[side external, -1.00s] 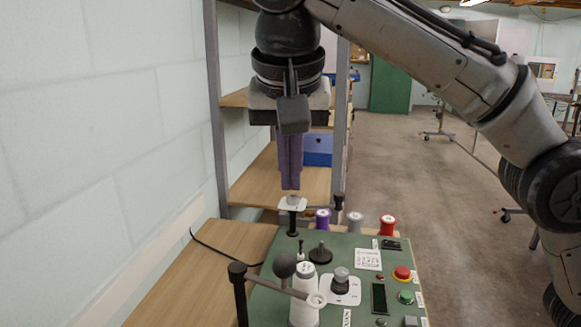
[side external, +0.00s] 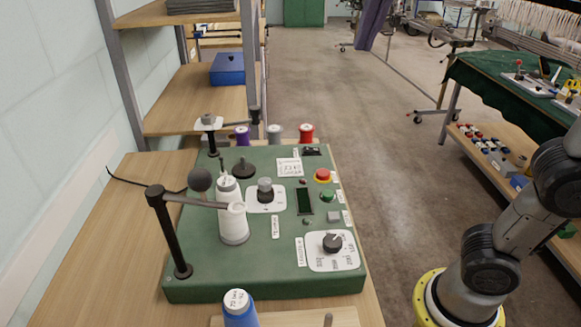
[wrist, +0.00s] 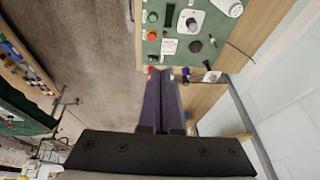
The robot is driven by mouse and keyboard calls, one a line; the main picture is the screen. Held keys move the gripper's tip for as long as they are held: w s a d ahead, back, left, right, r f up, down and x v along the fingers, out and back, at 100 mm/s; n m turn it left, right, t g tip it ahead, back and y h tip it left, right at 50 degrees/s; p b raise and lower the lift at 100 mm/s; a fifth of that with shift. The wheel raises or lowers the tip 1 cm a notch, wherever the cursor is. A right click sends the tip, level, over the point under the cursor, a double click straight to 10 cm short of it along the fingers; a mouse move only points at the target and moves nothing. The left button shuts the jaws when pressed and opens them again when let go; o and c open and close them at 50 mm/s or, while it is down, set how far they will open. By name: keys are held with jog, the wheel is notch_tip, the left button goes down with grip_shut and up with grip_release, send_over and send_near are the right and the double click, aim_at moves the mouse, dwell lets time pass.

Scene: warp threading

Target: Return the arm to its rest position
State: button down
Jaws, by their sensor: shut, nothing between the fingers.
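My gripper (side external: 366,42) shows only as its purple fingers at the top edge of the side view, right of centre; the rest of it is out of frame. In the wrist view the two long purple fingers (wrist: 163,75) lie together, shut and empty. The gripper is clear of the green machine (side external: 265,277), up and to its right in the side view. Part of my arm (side external: 520,225) and its yellow-ringed base show at the lower right. The wrist view shows the machine (wrist: 178,64) beyond the fingertips.
A white cone (side external: 232,222) stands on the machine beside a black post. Purple, grey and red spools (side external: 306,133) stand behind it, and a blue cone (side external: 238,310) in front. Shelves (side external: 195,100) stand at left, a green-covered table (side external: 500,80) at right. Open floor lies between.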

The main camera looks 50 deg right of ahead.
jog(key=s+d+f+n, duration=0.2)
jog(key=s+d+f, duration=0.2)
jog(key=s+f, duration=0.5)
notch_tip(320, 180, down, 15)
jog(key=s+a+n+t+y, duration=0.1)
jog(key=n+y, duration=0.1)
jog(key=n, duration=0.4)
jog(key=shift+s+a+r+n+t, duration=0.2)
jog(key=shift+s+a+n+t, duration=0.05)
jog(key=shift+a+n+t, duration=0.15)
